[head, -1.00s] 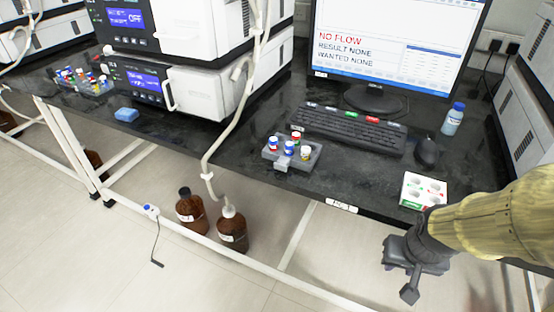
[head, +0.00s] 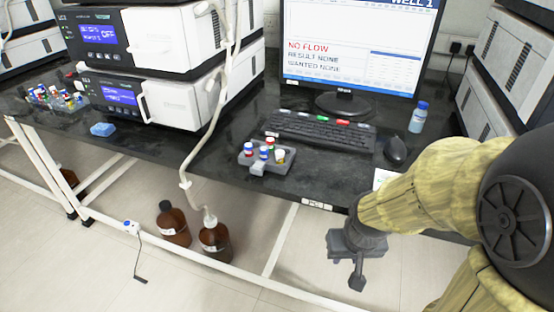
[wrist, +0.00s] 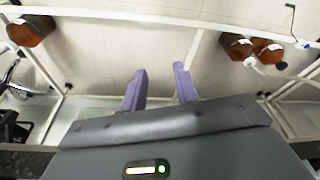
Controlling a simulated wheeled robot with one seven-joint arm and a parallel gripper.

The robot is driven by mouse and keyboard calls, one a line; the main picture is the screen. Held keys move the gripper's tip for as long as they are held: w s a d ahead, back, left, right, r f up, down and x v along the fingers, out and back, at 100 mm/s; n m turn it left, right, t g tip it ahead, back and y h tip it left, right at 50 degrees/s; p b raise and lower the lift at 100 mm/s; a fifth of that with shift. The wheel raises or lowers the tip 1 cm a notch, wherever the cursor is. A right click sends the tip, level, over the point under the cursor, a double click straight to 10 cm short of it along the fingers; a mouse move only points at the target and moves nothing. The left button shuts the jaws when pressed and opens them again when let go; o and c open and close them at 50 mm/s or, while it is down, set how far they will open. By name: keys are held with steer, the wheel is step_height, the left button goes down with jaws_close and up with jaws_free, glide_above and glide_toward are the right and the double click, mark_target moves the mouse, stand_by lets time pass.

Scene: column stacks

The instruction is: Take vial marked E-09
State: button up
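A small grey rack (head: 282,167) near the bench's front edge holds several vials: a blue-capped vial (head: 264,153), a white-capped vial (head: 280,156) and others with red or blue on top. A second group of colourful vials (head: 55,97) stands at the far left of the bench. The marking E-09 cannot be read on any vial. My gripper (head: 356,278) hangs in front of the bench edge, right of and lower than the grey rack, apart from it. In the wrist view its two purple fingers (wrist: 160,70) are spread with nothing between them.
A keyboard (head: 318,130) lies behind the rack, with a mouse (head: 395,150) and a blue-capped bottle (head: 418,117) to the right. Stacked instruments (head: 190,97) stand at left, with a blue sponge (head: 102,129) before them. A pale hose hangs left of the rack. Brown bottles (head: 214,240) stand below.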

steer(key=w+a+r+t+y+p, duration=0.1)
steer(key=w+a+r+p, duration=0.1)
steer(key=r+p, duration=1.15)
steer(key=w+a+r+p, duration=0.3)
steer(key=r+p, duration=1)
steer(key=p, duration=0.1)
steer(key=w+a+f+m+t+h+p, duration=0.1)
steer(key=w+a+m+t, duration=0.15)
steer(key=w+a, duration=0.4)
steer(key=w+a+f+m+t+p, duration=0.1)
steer(key=w+a+f+m+t, duration=0.15)
steer(key=a, duration=0.65)
steer(key=s+a+f+m+t+h, duration=0.2)
steer(key=s+a+f+h, duration=0.2)
steer(key=s+h, duration=0.3)
steer(key=shift+s+a+t+h, duration=0.3)
steer(key=shift+s+h, duration=0.1)
steer(key=shift+s, duration=0.55)
steer(key=shift+d, duration=0.1)
